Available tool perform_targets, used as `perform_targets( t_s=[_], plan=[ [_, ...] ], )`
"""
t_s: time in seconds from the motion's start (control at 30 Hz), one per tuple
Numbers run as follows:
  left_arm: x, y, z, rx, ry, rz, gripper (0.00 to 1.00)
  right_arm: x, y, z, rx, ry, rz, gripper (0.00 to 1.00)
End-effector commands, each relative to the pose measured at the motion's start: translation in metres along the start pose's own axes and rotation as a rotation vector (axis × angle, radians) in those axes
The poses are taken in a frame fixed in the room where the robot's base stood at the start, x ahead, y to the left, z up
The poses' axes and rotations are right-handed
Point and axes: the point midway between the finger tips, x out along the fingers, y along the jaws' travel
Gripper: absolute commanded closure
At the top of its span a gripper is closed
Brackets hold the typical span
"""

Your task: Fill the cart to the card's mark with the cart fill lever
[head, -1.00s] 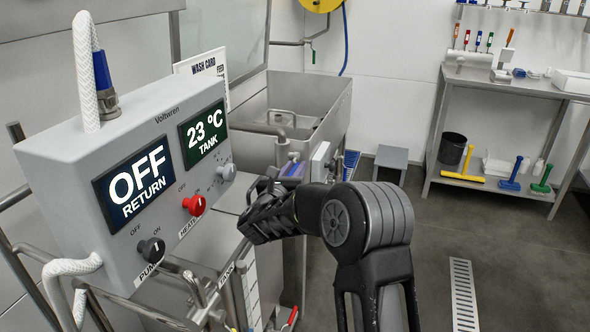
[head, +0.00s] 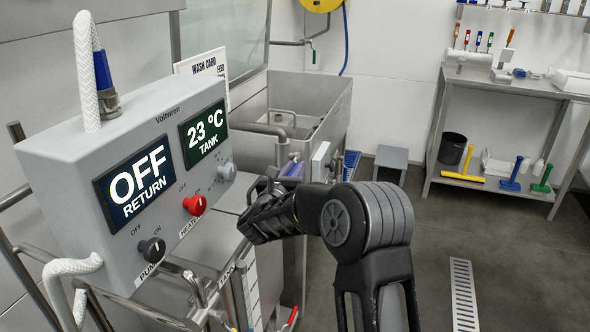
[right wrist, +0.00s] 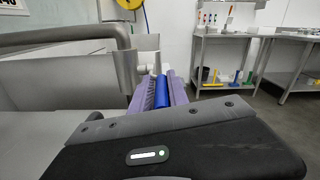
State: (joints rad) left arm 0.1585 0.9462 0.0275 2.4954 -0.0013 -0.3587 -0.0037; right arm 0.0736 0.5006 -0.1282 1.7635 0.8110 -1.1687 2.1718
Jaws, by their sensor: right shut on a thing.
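My right gripper (right wrist: 160,92) has purple fingers shut around a blue cylindrical handle (right wrist: 162,90), apparently the grip of the cart fill lever. In the head view my right gripper (head: 291,171) is mostly hidden behind my own wrist, beside the steel tank's front. The wash card (head: 205,68) stands behind the control box; only its top right part shows, and its mark is hidden. I cannot make out the cart or its fill level. My left gripper is out of view.
A grey control box (head: 75,150) at left reads OFF RETURN and 23 °C TANK. An open steel tank (head: 335,105) stands behind my right wrist. A steel bench (head: 500,82) with tools stands at back right. A grey stool (head: 391,154) stands mid-back. Floor at right is clear around a drain grate.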

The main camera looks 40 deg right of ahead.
Motion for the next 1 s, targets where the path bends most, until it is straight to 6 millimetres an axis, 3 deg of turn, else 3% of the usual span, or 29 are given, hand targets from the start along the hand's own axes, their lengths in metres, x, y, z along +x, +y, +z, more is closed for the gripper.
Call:
perform_targets(
  t_s=[0.47,0.63,0.8,1.0],
  plan=[
    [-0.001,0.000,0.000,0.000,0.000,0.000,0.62,0.003,-0.006,0.001,0.001,0.001,-0.015,1.00],
    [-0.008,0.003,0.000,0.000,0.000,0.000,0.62,0.004,-0.010,0.009,0.004,0.072,-0.006,1.00],
    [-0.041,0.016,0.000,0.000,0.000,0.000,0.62,0.007,-0.014,0.030,0.002,0.243,0.029,1.00],
    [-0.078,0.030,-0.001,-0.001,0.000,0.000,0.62,0.011,-0.016,0.037,0.000,0.391,0.057,1.00]
  ],
)
